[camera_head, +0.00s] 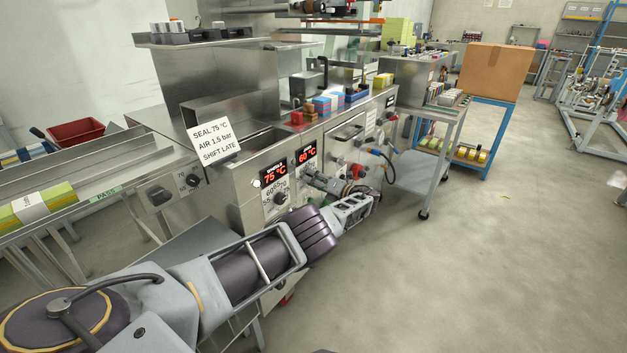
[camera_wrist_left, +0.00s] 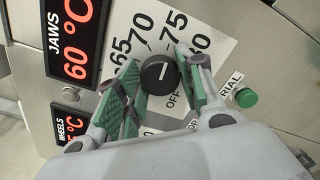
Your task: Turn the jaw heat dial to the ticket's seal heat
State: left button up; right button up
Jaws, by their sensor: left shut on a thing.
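The ticket (camera_head: 215,142) on the machine reads SEAL 75 °C, AIR 1.5 bar, SHIFT LATE. The jaws display (camera_wrist_left: 75,40) reads 60 °C in red; it also shows in the head view (camera_head: 307,156). The jaw heat dial (camera_wrist_left: 155,76) is a round black knob on a white scale. My left gripper (camera_wrist_left: 160,80) is shut on the dial, a green-padded finger at each side. In the head view my left gripper (camera_head: 316,182) reaches the panel below the jaws display and hides the dial. My right gripper is in neither view.
The wheels display (camera_head: 275,174) reads 75 °C, with its own black dial (camera_head: 281,198) below, left of my gripper. A green button (camera_wrist_left: 245,97) sits close right of my fingers. A red knob (camera_head: 357,171) is farther right. Open floor lies right of the machine.

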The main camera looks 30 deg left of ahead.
pick_arm(q)
jog(key=shift+s+d+f, duration=0.1)
jog(key=shift+f, duration=0.15)
jog(key=o, duration=1)
jog(key=shift+r, duration=0.15)
jog(key=shift+s+d, duration=0.15)
jog(key=shift+d, duration=1.7)
jog(key=shift+s+d, duration=0.1)
jog(key=shift+d, duration=1.75)
